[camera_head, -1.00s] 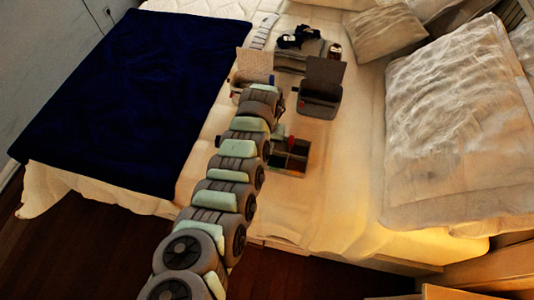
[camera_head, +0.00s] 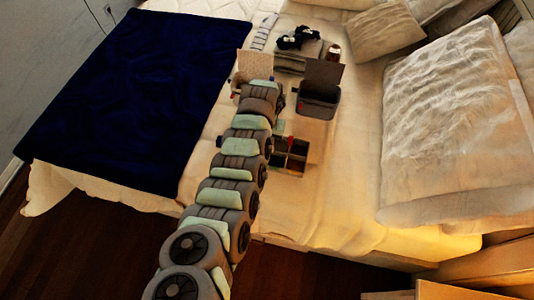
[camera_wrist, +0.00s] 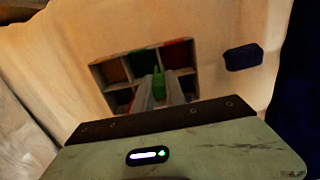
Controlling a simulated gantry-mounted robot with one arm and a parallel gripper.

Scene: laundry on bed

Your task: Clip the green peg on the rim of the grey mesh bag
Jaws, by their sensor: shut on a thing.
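In the wrist view my gripper (camera_wrist: 159,82) is shut on the green peg (camera_wrist: 158,80), which shows bright green between the fingertips. The peg is over the divided box (camera_wrist: 96,78); I cannot tell whether it is clear of the compartment. In the head view my arm hides the gripper and peg. A dark grey bag with an upright back panel (camera_head: 320,97), likely the grey mesh bag, stands open on the bed, beyond the box and up and right of my wrist. Its mesh is too small to make out.
The divided box also shows in the head view (camera_head: 305,150). A paler container with an upright panel (camera_head: 254,63) stands left of the grey bag. Folded cloth with dark items (camera_head: 300,40) lies behind. A dark blue block (camera_wrist: 243,57) lies beside the box. Navy blanket (camera_head: 135,95) left, pillows (camera_head: 455,110) right.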

